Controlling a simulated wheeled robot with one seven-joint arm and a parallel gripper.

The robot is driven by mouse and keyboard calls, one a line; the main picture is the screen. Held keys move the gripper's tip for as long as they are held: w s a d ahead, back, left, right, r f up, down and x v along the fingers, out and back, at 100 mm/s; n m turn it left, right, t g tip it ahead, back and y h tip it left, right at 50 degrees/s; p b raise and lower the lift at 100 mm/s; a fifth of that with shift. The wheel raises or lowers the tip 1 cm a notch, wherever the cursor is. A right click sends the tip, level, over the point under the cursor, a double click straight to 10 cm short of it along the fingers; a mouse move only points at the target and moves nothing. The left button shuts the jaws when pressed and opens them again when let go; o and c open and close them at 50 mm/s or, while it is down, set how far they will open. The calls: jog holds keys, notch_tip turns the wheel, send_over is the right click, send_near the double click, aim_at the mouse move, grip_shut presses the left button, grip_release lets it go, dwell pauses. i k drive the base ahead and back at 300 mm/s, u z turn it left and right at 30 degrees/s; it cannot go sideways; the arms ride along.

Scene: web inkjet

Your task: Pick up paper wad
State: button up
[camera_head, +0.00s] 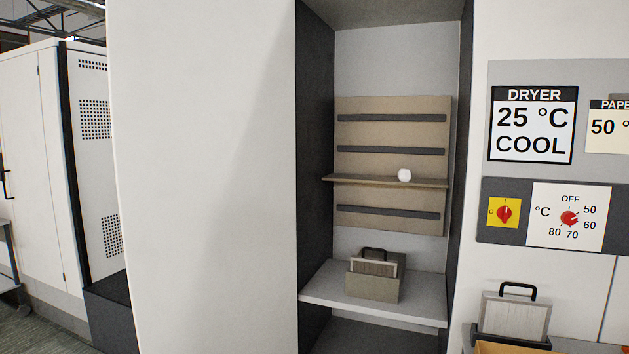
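A small white rounded object that looks like the paper wad (404,175) rests on a narrow brown shelf (365,181). The shelf juts from a tan panel inside a recessed bay. The wad sits right of the shelf's middle, and nothing touches it from above. My gripper is not in view.
Below the shelf, a box with a black handle (373,285) stands on a grey ledge (330,285). The dark bay wall (315,150) and a large white panel (210,180) border the left. A dryer control panel (500,230) and another handled box (515,315) are at right.

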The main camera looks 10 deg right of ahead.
aim_at(404, 175)
jog(key=u, duration=0.45)
jog(key=i, duration=1.95)
jog(key=z, duration=1.7)
jog(key=i, duration=0.85)
jog(key=z, duration=0.95)
